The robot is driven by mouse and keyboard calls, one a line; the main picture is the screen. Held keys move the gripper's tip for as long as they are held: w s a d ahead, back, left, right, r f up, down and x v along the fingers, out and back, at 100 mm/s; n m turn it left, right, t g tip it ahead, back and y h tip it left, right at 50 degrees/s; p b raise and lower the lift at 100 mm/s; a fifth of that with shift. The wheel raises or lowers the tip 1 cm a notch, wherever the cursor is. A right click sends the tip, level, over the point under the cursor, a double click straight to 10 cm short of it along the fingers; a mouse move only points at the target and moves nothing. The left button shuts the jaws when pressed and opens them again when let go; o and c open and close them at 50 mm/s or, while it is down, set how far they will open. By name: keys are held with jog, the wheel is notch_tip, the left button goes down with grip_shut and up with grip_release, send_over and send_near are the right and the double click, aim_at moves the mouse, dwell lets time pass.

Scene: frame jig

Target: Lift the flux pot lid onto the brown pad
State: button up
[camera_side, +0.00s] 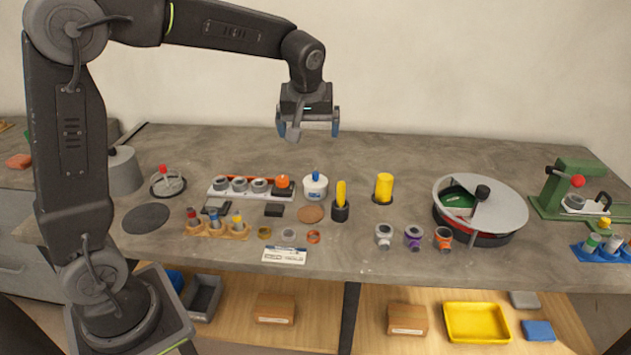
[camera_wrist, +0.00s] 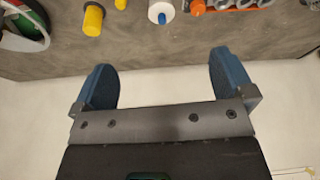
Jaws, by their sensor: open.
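The white flux pot (camera_side: 316,193) stands on the bench near the middle in the side view. Its lid (camera_side: 315,184), with a blue knob (camera_side: 316,175), appears to sit on top of the pot. The round brown pad (camera_side: 311,214) lies flat and bare just in front of the pot. My gripper (camera_side: 309,125) is open and empty, high above the bench behind the pot. In the wrist view my gripper (camera_wrist: 164,75) shows two blue fingers spread apart with nothing between them. The pot's blue knob (camera_wrist: 161,18) shows at that view's top edge; the brown pad is out of view there.
A white rack (camera_side: 250,188) with grey rings and an orange-knobbed block stands left of the pot. A black holder with a yellow handle (camera_side: 341,195) and a yellow cylinder (camera_side: 384,187) stand to the right. A round lidded drum (camera_side: 480,208) stands farther right.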

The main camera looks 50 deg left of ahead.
jog(key=w+a+f+n+g+y, duration=0.1)
jog(key=w+a+f+n, duration=0.45)
jog(key=w+f, duration=0.35)
send_near(316, 173)
jog(key=shift+m, duration=0.25)
jog(key=x, duration=0.5)
jog(key=shift+w, duration=0.15)
jog(key=shift+s+x, duration=0.2)
jog(key=shift+x, duration=2.7)
jog(key=shift+c, duration=0.2)
jog(key=c, duration=0.9)
jog(key=shift+o, duration=0.2)
jog(key=shift+r, duration=0.1)
